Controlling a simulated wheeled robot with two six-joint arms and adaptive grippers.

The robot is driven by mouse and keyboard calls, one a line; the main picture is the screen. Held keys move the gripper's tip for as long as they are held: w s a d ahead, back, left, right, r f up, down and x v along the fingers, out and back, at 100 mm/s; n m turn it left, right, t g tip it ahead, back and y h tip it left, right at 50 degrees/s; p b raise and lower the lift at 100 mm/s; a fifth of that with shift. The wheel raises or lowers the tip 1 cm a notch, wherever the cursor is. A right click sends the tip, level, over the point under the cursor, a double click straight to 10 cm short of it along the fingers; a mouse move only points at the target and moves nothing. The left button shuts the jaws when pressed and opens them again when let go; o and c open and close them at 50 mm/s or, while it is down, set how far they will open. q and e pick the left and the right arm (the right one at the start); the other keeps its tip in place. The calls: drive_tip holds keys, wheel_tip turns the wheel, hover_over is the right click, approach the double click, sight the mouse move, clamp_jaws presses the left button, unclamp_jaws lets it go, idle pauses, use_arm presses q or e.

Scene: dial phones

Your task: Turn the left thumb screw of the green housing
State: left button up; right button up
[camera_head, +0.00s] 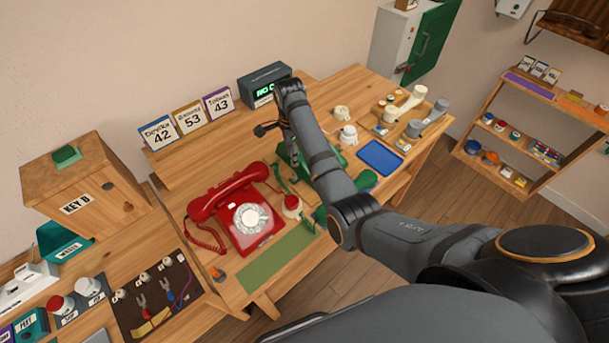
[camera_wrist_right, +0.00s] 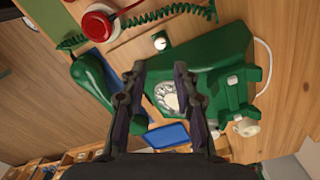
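The green telephone housing (camera_wrist_right: 215,70) lies under my right gripper, tilted in the right wrist view, with its pale dial (camera_wrist_right: 168,97) partly behind the fingers. In the head view the green housing (camera_head: 327,160) is mostly covered by my right arm. The green handset (camera_wrist_right: 95,85) lies off the housing on the bench, with a coiled green cord. Light knobs show on the housing's side, but I cannot tell which is the left thumb screw. My right gripper (camera_wrist_right: 160,70) has its fingers apart with nothing held between them. My left gripper is not in view.
A red dial telephone (camera_head: 235,210) stands to the left of the green one. A red-topped round item (camera_head: 292,205) is close by. A blue tray (camera_head: 380,157) and small white parts (camera_head: 348,135) lie to the right. A green mat (camera_head: 278,258) is bare at the front.

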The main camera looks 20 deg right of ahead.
sight(294, 176)
wheel_tip(294, 176, down, 10)
drive_tip(key=shift+f, duration=0.1)
drive_tip(key=shift+c, duration=0.4)
drive_tip(key=shift+p, duration=0.35)
clamp_jaws()
